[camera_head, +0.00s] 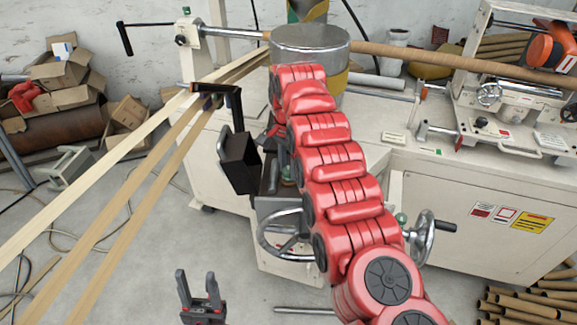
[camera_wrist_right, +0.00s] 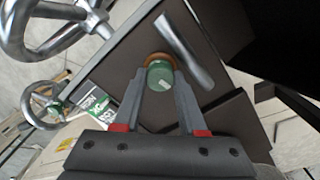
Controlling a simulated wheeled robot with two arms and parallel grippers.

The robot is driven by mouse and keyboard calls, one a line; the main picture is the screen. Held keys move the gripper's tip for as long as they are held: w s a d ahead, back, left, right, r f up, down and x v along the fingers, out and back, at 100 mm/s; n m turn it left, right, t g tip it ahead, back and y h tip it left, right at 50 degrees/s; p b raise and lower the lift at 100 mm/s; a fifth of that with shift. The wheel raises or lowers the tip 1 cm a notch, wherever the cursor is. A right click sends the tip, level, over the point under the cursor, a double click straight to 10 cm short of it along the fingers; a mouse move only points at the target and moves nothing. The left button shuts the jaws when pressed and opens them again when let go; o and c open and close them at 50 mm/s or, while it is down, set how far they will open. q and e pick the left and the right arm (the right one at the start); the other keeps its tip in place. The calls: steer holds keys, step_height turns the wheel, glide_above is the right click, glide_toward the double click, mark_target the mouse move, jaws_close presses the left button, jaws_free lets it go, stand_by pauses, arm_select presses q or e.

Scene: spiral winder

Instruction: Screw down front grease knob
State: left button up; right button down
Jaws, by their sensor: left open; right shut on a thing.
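A green grease knob (camera_wrist_right: 160,76) with a pale mark and an orange-brown collar sits between my right gripper's fingertips in the right wrist view. My right gripper (camera_wrist_right: 160,88) is shut on it, one finger on each side. In the head view the red right arm reaches up over the machine, and its gripper is largely hidden at the dark parts beside the arm. My left gripper (camera_head: 199,288) is open and empty, low in the head view, apart from the machine.
A metal handwheel (camera_head: 287,236) stands below the work spot, and another (camera_head: 421,238) is right of the arm. A metal cylinder (camera_head: 309,44) is above. Long paper strips (camera_head: 120,150) cross the left side. Cardboard tubes (camera_head: 530,300) lie lower right. Floor around my left gripper is mostly clear.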

mark_target(289, 169)
steer(key=shift+w+r, duration=0.1)
steer(key=shift+c, duration=2.4)
jaws_free()
step_height(289, 169, up, 3)
steer(key=shift+d+r+p, duration=0.1)
steer(key=shift+p, duration=0.7)
step_height(289, 169, up, 14)
steer(key=p, duration=1.4)
steer(key=shift+r, duration=0.1)
